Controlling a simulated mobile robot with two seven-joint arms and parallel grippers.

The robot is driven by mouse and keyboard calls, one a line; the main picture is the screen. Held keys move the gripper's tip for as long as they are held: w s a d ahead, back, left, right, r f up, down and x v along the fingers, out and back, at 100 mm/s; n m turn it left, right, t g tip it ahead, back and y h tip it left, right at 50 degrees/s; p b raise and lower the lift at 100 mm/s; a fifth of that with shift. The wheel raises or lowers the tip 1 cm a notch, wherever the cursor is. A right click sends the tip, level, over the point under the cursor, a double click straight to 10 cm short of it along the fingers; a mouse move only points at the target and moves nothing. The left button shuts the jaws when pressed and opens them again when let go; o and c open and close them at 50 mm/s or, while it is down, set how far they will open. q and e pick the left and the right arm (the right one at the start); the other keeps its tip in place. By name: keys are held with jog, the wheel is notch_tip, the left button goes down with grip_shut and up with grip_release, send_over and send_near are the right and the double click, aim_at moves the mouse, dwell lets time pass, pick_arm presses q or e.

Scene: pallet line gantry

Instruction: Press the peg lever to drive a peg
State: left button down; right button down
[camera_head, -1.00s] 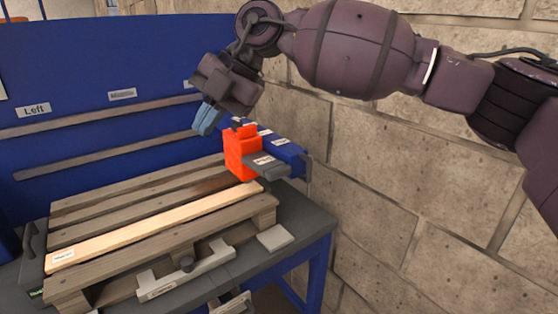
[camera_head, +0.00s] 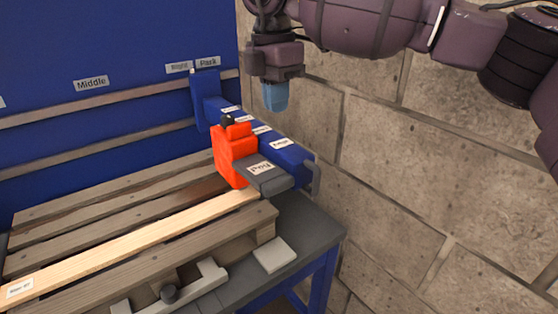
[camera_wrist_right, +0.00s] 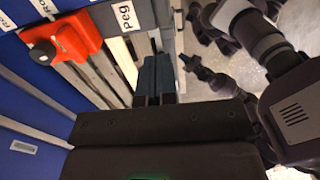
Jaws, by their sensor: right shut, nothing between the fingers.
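The peg lever (camera_head: 262,173) is a flat dark grey paddle with a white label, sticking out to the right from an orange-red tool head (camera_head: 232,155). The head is mounted on a blue gantry beam (camera_head: 255,130) at the pallet's right end. In the right wrist view the lever (camera_wrist_right: 125,18) shows its "Peg" label beside the orange head (camera_wrist_right: 62,42). My right gripper (camera_head: 276,97) is shut and empty, with blue fingertips pointing down. It hangs above and behind the lever, apart from it.
A wooden pallet (camera_head: 120,262) with a pale new board (camera_head: 130,243) lies on the grey workbench (camera_head: 307,222). A blue back panel (camera_head: 110,50) carries labels and rails. A brick wall (camera_head: 400,170) stands close on the right. A light flat block (camera_head: 274,255) lies near the bench edge.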

jog(key=b, duration=0.2)
send_near(280, 179)
jog(key=f, duration=0.7)
jog(key=shift+s+f, duration=0.25)
jog(key=shift+f, duration=0.05)
pick_arm(q)
jog(key=shift+d+f, duration=0.15)
jog(key=shift+f, duration=0.55)
jog(key=shift+r, duration=0.1)
